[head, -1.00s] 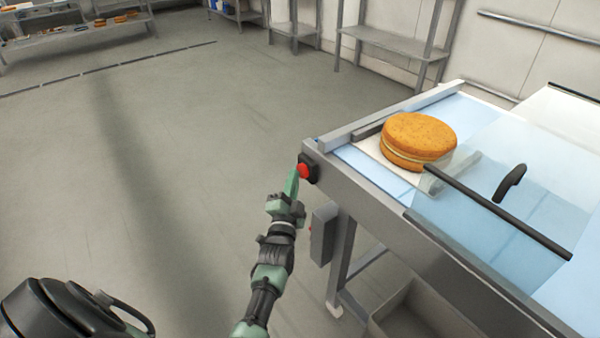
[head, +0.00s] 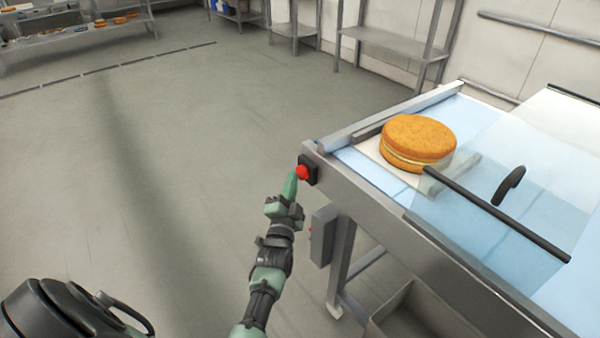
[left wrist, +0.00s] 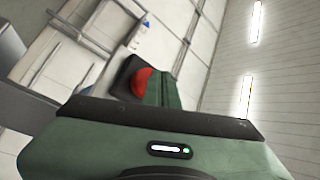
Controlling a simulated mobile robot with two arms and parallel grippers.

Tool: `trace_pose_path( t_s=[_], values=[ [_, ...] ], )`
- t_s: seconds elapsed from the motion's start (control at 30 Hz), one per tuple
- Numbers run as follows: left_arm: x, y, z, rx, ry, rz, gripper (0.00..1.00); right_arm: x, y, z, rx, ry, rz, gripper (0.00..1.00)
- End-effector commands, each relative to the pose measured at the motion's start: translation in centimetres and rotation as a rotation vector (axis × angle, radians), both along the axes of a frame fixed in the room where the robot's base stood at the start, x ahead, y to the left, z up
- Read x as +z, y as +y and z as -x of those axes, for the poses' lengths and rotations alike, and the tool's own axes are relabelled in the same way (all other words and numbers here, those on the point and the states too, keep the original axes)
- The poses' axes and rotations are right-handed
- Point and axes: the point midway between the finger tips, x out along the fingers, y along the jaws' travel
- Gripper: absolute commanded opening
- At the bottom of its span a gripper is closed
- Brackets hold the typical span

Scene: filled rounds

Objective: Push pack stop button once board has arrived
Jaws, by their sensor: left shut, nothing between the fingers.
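The red stop button (head: 303,172) sits on a dark housing on the near left end of the conveyor frame (head: 375,195). My left gripper (head: 291,181) is shut and empty, its green fingertips just left of the button in the head view. In the left wrist view the red button (left wrist: 142,82) shows beside the green fingers (left wrist: 171,92). I cannot tell whether they touch. A white board (head: 369,149) lies on the blue belt near its end bar, with a filled round cake (head: 418,140) on it. My right gripper is not in view.
A clear cover (head: 520,190) with a dark edge bar and handle spans the belt to the right of the cake. A grey box (head: 323,236) hangs below the frame near my arm. Metal racks (head: 395,42) stand along the back wall. The floor at left is clear.

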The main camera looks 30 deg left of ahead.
Motion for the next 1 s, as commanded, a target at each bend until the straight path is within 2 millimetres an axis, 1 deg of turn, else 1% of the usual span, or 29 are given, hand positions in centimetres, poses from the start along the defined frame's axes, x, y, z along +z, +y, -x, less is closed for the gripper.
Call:
trace_pose_path(
  t_s=[0.03,0.13,0.5,0.77,1.0],
  values=[
    [0.1,0.1,0.3,0.0,0.002,-0.002,0.0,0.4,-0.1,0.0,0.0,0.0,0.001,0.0],
    [0.1,0.3,0.7,0.0,0.0,0.0,0.0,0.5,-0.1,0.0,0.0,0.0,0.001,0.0],
    [0.1,0.4,1.0,0.0,0.001,0.001,0.0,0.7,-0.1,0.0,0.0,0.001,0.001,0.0],
    [0.2,1.4,3.3,0.0,0.003,-0.001,0.0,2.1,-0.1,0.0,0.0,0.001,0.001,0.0],
    [0.1,2.2,5.2,0.001,0.002,-0.001,0.0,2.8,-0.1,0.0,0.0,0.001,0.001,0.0]
  ],
)
